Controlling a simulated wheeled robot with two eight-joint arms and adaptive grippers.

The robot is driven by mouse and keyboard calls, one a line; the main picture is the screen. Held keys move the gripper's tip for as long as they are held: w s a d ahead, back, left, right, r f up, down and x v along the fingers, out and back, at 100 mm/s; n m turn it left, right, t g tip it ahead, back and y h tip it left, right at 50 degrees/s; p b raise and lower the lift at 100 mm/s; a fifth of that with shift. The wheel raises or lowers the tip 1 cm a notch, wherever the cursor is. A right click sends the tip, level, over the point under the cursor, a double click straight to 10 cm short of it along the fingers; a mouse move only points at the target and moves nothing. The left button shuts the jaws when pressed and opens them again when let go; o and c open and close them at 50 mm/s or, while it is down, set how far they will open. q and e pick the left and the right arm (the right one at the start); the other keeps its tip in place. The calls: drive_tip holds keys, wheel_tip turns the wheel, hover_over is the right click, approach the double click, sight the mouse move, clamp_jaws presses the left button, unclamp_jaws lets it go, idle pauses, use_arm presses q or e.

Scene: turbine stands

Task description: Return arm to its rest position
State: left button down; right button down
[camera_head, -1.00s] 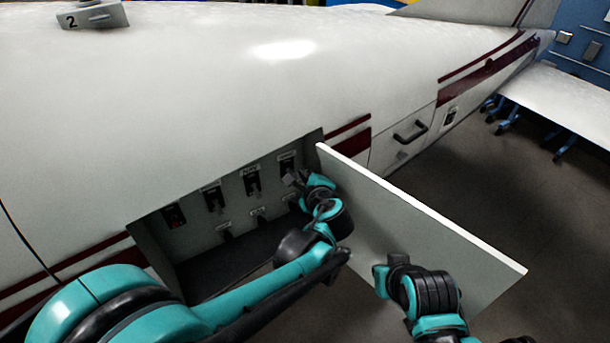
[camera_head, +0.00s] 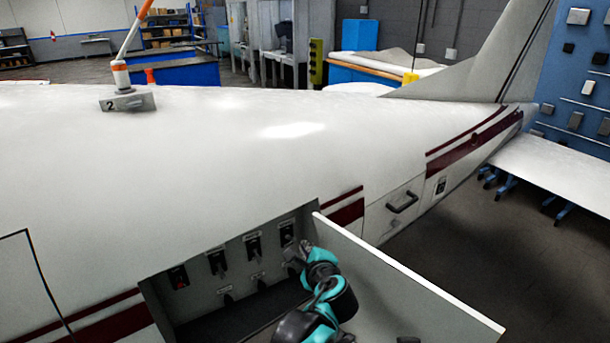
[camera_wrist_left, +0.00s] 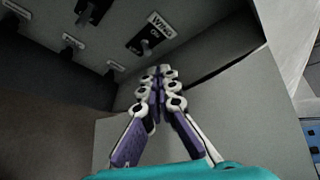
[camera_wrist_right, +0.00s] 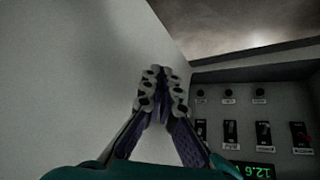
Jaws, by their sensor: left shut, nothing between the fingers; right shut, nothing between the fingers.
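My left gripper (camera_head: 295,262) is shut and empty, inside the open compartment in the side of the white aircraft, close to the rightmost upper switch (camera_head: 287,235). In the left wrist view its fingertips (camera_wrist_left: 162,75) meet just below a switch labelled "Wing" (camera_wrist_left: 147,42); I cannot tell whether they touch the panel. My right gripper (camera_wrist_right: 160,78) is shut and empty in the right wrist view, in front of the pale open door, with the switch panel (camera_wrist_right: 215,95) to its right. In the head view it is almost wholly below the frame.
The compartment's open door (camera_head: 400,285) juts out to the right of my left arm. A green 12.6 display (camera_wrist_right: 262,129) shows by the panel's switches. The white fuselage (camera_head: 200,170) fills the middle. Dark floor (camera_head: 480,260) lies open to the right.

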use_arm(q)
drive_tip(key=s+a+f+n+g+b, duration=0.2)
drive_tip(key=s+a+f+n+b, duration=0.15)
drive_tip(key=s+a+n, duration=0.35)
drive_tip(key=s+a+f+n+g+b, duration=0.25)
drive_tip(key=s+a+f+n, duration=0.2)
drive_tip(key=a, duration=0.45)
drive_tip(key=s+a+f+n+h+b, duration=0.1)
drive_tip(key=s+f+n+b, duration=0.1)
drive_tip(key=s+f+n, duration=0.2)
drive_tip(key=s+a+f+n+g+h+b, duration=0.1)
drive_tip(key=s+f+n, duration=0.3)
drive_tip(key=s, duration=0.5)
drive_tip(key=shift+a+f+n+h+b, duration=0.35)
drive_tip(key=shift+n+h+b, duration=0.15)
drive_tip(key=shift+n+b, duration=0.25)
